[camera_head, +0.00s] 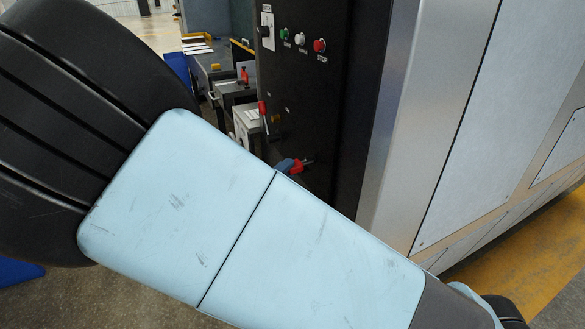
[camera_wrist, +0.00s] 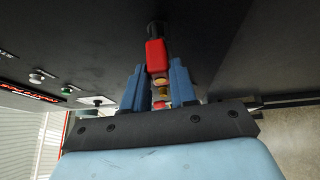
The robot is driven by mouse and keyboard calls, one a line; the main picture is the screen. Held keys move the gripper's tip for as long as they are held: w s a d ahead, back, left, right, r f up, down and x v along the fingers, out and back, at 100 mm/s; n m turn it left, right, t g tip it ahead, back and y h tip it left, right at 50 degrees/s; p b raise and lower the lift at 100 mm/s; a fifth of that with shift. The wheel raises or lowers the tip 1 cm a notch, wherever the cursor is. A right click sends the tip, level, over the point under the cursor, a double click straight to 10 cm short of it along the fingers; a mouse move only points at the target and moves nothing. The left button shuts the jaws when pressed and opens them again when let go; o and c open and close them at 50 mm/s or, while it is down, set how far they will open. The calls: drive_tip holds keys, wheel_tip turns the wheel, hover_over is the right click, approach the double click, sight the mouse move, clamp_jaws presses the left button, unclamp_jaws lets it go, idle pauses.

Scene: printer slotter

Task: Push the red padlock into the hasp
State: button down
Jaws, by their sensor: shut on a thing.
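In the wrist view a red block, which I take for the red padlock (camera_wrist: 157,56), sits between the tips of my blue gripper fingers (camera_wrist: 157,66) and extends past them. A dark knob-like part (camera_wrist: 157,28) is just beyond it. Small brass-coloured and red parts (camera_wrist: 160,81) show deeper between the fingers. In the head view a bit of red (camera_head: 306,162) shows beside my blue gripper (camera_head: 290,165), close against the black panel. My gripper is shut on the red padlock. I cannot make out the hasp or whether the padlock is in it.
The black control panel (camera_head: 335,100) carries a selector switch (camera_head: 266,31) and green, white and red buttons (camera_head: 320,45) above my gripper. A red handle (camera_head: 262,108) is at the panel's left edge. A metal cabinet (camera_head: 465,110) stands at the right. My arm hides much of the head view.

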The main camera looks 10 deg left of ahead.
drive_tip(key=shift+s+a+f, duration=0.1)
drive_tip(key=shift+a, duration=0.05)
drive_tip(key=shift+s+a, duration=0.4)
drive_tip(key=shift+a, duration=0.25)
drive_tip(key=shift+s+a, duration=0.4)
drive_tip(key=shift+a, duration=0.3)
drive_tip(key=shift+s+a, duration=0.4)
drive_tip(key=shift+a, duration=0.25)
drive_tip(key=c, duration=1.5)
unclamp_jaws()
drive_tip(key=shift+c, duration=0.2)
clamp_jaws()
